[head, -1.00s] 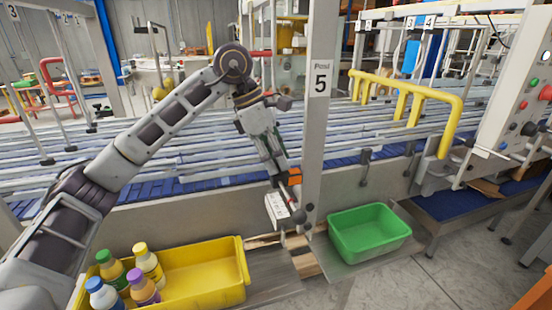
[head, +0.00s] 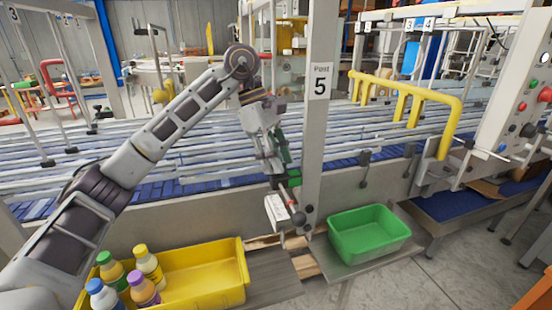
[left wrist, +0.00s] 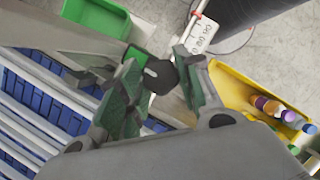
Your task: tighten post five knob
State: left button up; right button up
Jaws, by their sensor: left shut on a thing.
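Post five (head: 316,130) is the grey upright with the "Post 5" label. Its black knob (left wrist: 160,76) shows between my left fingertips in the left wrist view. My left gripper (left wrist: 162,82) has a green-padded finger on each side and is shut on this knob. In the head view the left gripper (head: 288,198) points down at the lower left of the post, where its fingers partly hide the knob. A small green block (head: 294,173) shows beside the fingers. A white card with printed marks (head: 276,212) hangs next to the knob. My right gripper is not in view.
A green bin (head: 368,250) stands right of the post, and a yellow bin (head: 215,298) with several capped bottles stands left. The roller conveyor (head: 190,160) runs behind. A yellow rail (head: 455,125) and a control panel (head: 520,100) stand at the right.

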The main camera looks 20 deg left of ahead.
pick_arm(q)
jog(key=o, duration=1)
jog(key=shift+o, duration=0.2)
jog(key=shift+r, duration=0.15)
jog(key=v, duration=1.1)
jog(key=shift+a+r, duration=0.2)
jog(key=shift+r, duration=0.1)
jog(key=shift+w, duration=0.1)
